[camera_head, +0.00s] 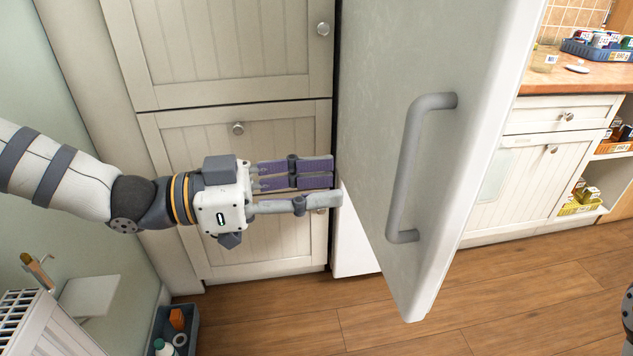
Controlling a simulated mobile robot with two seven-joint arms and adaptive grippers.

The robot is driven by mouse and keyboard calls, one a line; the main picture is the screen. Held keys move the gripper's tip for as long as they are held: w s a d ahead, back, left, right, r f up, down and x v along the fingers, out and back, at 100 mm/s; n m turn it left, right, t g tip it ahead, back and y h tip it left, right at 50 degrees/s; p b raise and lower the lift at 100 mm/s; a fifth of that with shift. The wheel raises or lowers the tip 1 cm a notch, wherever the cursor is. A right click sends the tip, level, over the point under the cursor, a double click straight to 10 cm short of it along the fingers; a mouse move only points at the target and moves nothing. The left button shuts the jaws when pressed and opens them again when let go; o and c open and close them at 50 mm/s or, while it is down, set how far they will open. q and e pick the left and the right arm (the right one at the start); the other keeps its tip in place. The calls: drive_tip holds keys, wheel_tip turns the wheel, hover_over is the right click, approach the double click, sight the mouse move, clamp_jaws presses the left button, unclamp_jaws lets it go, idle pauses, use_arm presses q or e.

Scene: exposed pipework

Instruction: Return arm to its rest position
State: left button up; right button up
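My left arm comes in from the left, stretched toward the middle. Its gripper (325,183) is in front of the cream cabinet doors, with its fingertips close to the near edge of a white door (380,130). The fingers are spread apart and hold nothing that I can see. Whether the fingertips touch the door edge I cannot tell. The white door stands ajar and carries a grey vertical handle (408,165), which is clear of the gripper. A small dark piece of my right arm shows at the lower right edge; its gripper is out of view.
Cream cabinet doors (220,50) stand behind the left gripper. At right is a wooden counter (545,82) with a blue tray (600,47). A radiator (40,325) and a bin of items (190,318) are at lower left. Wooden floor (300,325) is open in front.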

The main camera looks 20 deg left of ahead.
use_arm(q)
drive_tip(key=s+f+n+g+y+p, duration=0.15)
drive_tip(key=s+f+n+y, duration=0.35)
drive_tip(key=f, duration=0.8)
drive_tip(key=s+f+n+g+y, duration=0.3)
drive_tip(key=s+f+n, duration=0.3)
drive_tip(key=f, duration=0.7)
drive_tip(key=s+a+f+n+g+y, duration=0.1)
drive_tip(key=s+a+f+g+y, duration=0.2)
drive_tip(key=s, duration=0.8)
drive_tip(key=s+a+f+g+y, duration=0.3)
drive_tip(key=s+a, duration=0.4)
drive_tip(key=s, duration=0.5)
wheel_tip(320, 180, down, 2)
drive_tip(key=shift+s+f+n+y+p, duration=0.1)
drive_tip(key=shift+s+n+y+p, duration=0.2)
drive_tip(key=shift+y, duration=0.6)
use_arm(e)
drive_tip(key=w+r+t, duration=0.1)
drive_tip(key=w+r, duration=0.1)
drive_tip(key=shift+w+r, duration=0.3)
use_arm(q)
drive_tip(key=shift+w, duration=0.15)
